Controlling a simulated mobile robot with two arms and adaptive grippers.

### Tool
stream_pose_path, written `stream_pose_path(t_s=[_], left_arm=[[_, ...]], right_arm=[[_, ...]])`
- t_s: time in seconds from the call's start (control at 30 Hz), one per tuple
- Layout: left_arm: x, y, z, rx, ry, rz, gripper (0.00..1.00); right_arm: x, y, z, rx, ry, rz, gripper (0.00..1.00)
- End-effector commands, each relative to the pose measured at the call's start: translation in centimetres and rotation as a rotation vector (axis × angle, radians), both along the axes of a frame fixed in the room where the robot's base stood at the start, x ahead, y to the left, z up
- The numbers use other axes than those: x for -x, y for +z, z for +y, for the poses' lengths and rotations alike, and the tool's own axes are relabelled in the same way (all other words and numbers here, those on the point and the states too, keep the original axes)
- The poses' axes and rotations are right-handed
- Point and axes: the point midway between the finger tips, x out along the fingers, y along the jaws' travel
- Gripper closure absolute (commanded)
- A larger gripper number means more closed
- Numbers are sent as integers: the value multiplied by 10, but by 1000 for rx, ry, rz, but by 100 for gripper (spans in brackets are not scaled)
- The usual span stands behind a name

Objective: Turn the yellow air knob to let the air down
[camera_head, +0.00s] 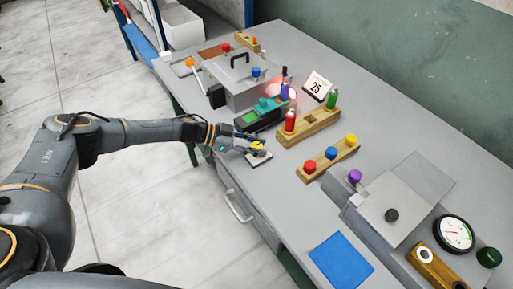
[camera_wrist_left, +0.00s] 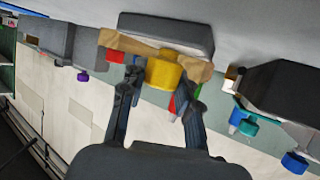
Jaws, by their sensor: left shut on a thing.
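My left gripper (camera_head: 254,143) reaches in from the left over the near edge of the bench. It is shut on a yellow knob (camera_head: 259,147), which shows as a small patch at the fingertips. In the left wrist view the yellow knob (camera_wrist_left: 164,70) is a short cylinder between the two fingers of the left gripper (camera_wrist_left: 160,90). A flat grey slab (camera_head: 260,160) lies below the fingertips, and the knob sits in front of it in the wrist view. The fingers partly hide the knob. My right gripper is not in view.
A wooden block with red, blue and yellow knobs (camera_head: 329,159) stands right of the gripper. Behind it is a wooden rack (camera_head: 309,128) with red and green bottles. A grey press (camera_head: 240,82), a pressure gauge (camera_head: 454,234) and a blue mat (camera_head: 341,261) are also on the bench.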

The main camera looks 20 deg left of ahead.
Motion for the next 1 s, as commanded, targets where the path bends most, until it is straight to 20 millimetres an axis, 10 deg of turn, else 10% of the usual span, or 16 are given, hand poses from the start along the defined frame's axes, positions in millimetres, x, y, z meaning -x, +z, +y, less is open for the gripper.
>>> stream_pose_path(t_s=[0.57,0.6,0.7,1.0], left_arm=[[-1,2,-1,3,-33,-4,100],[-1,2,-1,3,-33,-4,62],[-1,2,-1,2,-33,-4,44],[0,1,0,1,-33,-2,44]], right_arm=[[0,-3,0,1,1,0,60],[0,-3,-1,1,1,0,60],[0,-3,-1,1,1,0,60],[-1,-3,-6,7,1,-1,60]])
